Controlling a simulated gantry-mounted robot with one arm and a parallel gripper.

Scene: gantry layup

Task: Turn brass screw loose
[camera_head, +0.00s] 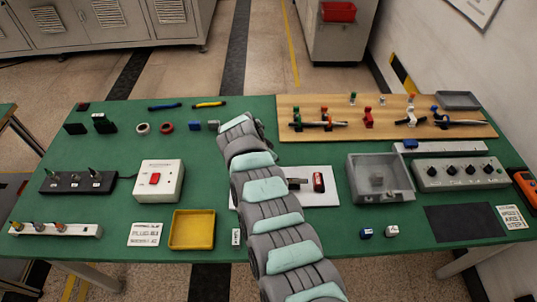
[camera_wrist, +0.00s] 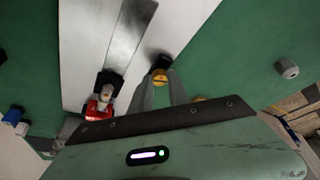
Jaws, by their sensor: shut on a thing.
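In the wrist view a brass screw (camera_wrist: 159,77) with a round yellow head sits by a black block (camera_wrist: 158,61) at the edge of a white plate (camera_wrist: 190,25). My gripper (camera_wrist: 160,84) has its two grey fingers on either side of the screw head, shut on it. A second brass-coloured round piece (camera_wrist: 198,99) shows beside the right finger, partly hidden by my gripper body. In the head view my arm hides the gripper and the screw; the plate (camera_head: 325,198) shows to the right of the arm.
A red-and-black piece (camera_wrist: 98,108) stands left of the fingers, near a grey metal strip (camera_wrist: 127,35).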

